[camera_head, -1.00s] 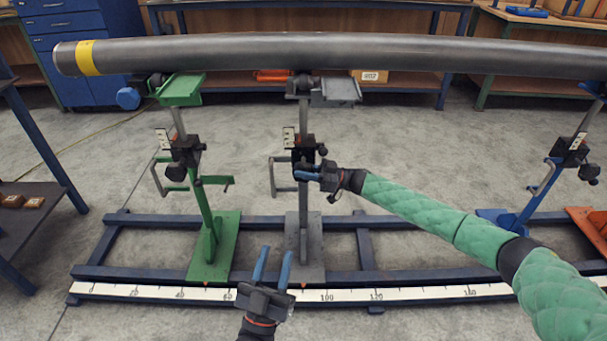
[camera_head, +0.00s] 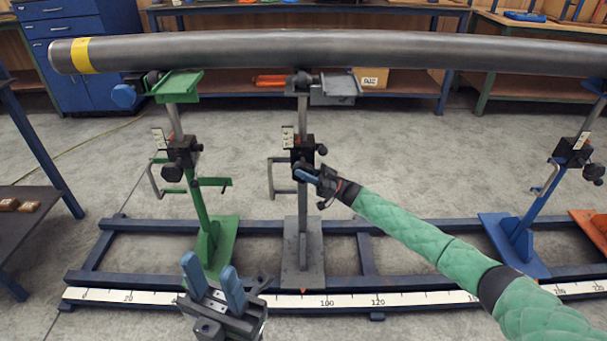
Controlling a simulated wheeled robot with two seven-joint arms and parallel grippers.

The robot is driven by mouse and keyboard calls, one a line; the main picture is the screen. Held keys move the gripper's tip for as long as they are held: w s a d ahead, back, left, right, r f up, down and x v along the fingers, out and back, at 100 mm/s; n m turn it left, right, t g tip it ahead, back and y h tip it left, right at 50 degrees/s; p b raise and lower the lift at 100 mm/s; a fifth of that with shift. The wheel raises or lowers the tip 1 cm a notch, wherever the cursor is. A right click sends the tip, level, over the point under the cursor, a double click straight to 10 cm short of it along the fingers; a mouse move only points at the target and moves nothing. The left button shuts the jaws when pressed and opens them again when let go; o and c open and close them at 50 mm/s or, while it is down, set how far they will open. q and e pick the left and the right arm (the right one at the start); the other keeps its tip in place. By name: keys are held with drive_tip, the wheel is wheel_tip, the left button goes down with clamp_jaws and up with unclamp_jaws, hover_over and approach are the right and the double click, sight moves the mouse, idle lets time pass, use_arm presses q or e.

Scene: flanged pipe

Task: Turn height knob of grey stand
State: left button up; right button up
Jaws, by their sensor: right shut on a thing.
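The grey stand (camera_head: 303,226) stands upright on the blue floor frame, with a black clamp block (camera_head: 303,149) partway up its post. My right gripper (camera_head: 303,173) is at the front of that block, just below its middle. It is shut on the height knob, which its blue fingers and body hide almost fully. A smaller black knob (camera_head: 322,150) shows free at the block's right side. My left gripper (camera_head: 208,265) is low in front of the green stand's foot, blue fingers apart and pointing up, with nothing between them.
A long grey pipe (camera_head: 330,52) with a yellow band lies across the stand heads. The green stand (camera_head: 205,215) is to the left and a blue stand (camera_head: 520,228) to the right. A white scale strip (camera_head: 350,301) runs along the frame's front.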

drive_tip(key=shift+y+b, duration=0.35)
drive_tip(key=shift+y, duration=0.05)
idle(0.4)
drive_tip(key=o, duration=1)
drive_tip(key=shift+d+f, duration=0.1)
drive_tip(key=shift+v, duration=3.85)
